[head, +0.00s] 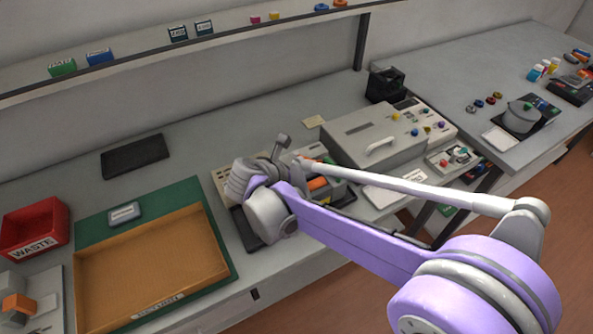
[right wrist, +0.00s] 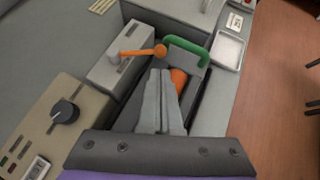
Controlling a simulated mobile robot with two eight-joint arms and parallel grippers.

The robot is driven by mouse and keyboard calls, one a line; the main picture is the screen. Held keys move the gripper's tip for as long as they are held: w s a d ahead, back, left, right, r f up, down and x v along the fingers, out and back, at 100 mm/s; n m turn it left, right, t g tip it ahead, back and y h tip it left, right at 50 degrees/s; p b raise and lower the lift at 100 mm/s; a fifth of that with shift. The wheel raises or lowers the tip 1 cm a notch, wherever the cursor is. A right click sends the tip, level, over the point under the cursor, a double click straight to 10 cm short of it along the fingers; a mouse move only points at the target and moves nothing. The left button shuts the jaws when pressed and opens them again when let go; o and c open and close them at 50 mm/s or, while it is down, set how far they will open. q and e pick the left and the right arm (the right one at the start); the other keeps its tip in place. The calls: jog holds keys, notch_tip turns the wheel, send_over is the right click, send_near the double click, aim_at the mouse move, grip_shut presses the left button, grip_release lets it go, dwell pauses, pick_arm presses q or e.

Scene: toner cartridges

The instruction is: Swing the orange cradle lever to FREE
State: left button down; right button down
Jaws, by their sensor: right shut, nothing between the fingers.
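The orange cradle lever (right wrist: 140,51) shows in the right wrist view. It is a short bar with a round orange knob, reaching right from a grey block (right wrist: 120,62) toward the cradle. Its FREE marking is not readable. My right gripper (right wrist: 161,76) is shut and empty, its grey fingers over the dark cradle. The fingertips lie just below the knob in the picture; I cannot tell whether they touch it. A green handle (right wrist: 187,50) and an orange part (right wrist: 179,79) are just beyond and right of the fingers. In the head view my wrist hides the fingers. My left gripper is not in view.
A beige panel with a dark knob (right wrist: 65,112) is left of the fingers. In the head view, a large grey machine (head: 372,136) stands right of the cradle. A cardboard-coloured tray (head: 150,262) and a red waste bin (head: 34,228) are at left.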

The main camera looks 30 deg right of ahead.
aim_at(318, 165)
jog(key=shift+x, duration=2.15)
jog(key=shift+d, duration=0.1)
jog(key=shift+d+n+t, duration=0.4)
jog(key=shift+n+t, duration=0.1)
jog(key=shift+n, duration=0.1)
jog(key=shift+d, duration=0.5)
jog(key=shift+w, duration=0.1)
jog(key=shift+a, duration=0.15)
jog(key=shift+a+b, duration=0.3)
jog(key=shift+a, duration=0.4)
jog(key=shift+r, duration=0.1)
